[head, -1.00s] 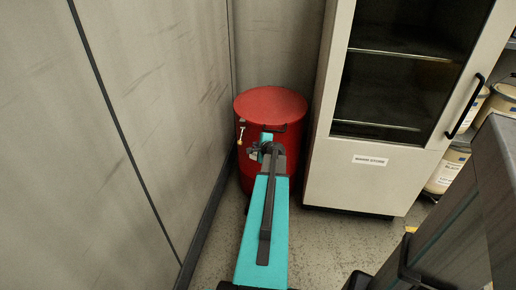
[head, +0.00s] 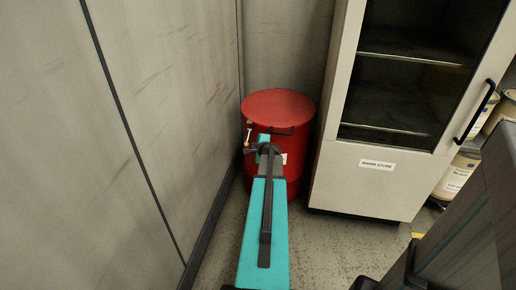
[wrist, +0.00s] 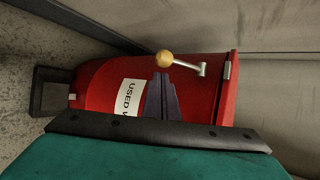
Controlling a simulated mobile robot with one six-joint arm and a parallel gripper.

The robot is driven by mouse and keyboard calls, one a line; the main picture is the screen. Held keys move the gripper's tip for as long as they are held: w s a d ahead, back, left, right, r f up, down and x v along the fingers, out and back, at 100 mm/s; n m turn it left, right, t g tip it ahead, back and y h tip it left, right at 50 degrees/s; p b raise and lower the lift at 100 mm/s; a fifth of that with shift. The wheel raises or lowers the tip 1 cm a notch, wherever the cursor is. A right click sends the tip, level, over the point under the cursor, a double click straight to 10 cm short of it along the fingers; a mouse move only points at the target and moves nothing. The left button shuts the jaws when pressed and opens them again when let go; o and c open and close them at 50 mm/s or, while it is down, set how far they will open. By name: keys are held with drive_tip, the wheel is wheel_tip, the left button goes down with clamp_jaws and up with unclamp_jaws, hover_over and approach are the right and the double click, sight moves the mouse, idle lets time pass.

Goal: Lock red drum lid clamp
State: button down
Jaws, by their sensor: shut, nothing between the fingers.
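The red drum (head: 297,150) stands upright in the corner with its red lid (head: 278,104) on. The clamp lever, a short metal arm (wrist: 187,65) with a tan ball knob (wrist: 165,58), sits near the lid rim. It also shows at the drum's left side in the head view (head: 249,126). In the wrist view the drum (wrist: 100,90) appears on its side. My gripper (wrist: 162,78) is shut and empty, its fingertips close to the knob in the picture. I cannot tell if they touch. In the head view my arm hides part of the drum front.
A grey wall panel (head: 160,90) runs close along the left. A pale cabinet (head: 365,185) with a dark glass door stands right of the drum. Several tins (head: 462,170) sit at the far right. Some floor (head: 330,250) is clear in front of the cabinet.

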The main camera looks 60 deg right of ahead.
drive_tip(key=shift+w+a+r, duration=0.15)
drive_tip(key=shift+w+a, duration=0.05)
drive_tip(key=shift+a, duration=0.1)
drive_tip(key=shift+r+p, duration=0.15)
drive_tip(key=shift+p, duration=0.3)
drive_tip(key=shift+s+r+p, duration=0.1)
drive_tip(key=shift+r+p, duration=0.15)
drive_tip(key=shift+p, duration=0.7)
drive_tip(key=shift+f+p, duration=0.1)
drive_tip(key=shift+p, duration=0.2)
drive_tip(key=shift+a+r+g+y+p, duration=0.15)
drive_tip(key=shift+r+g+y+p, duration=0.35)
drive_tip(key=shift+p, duration=1.25)
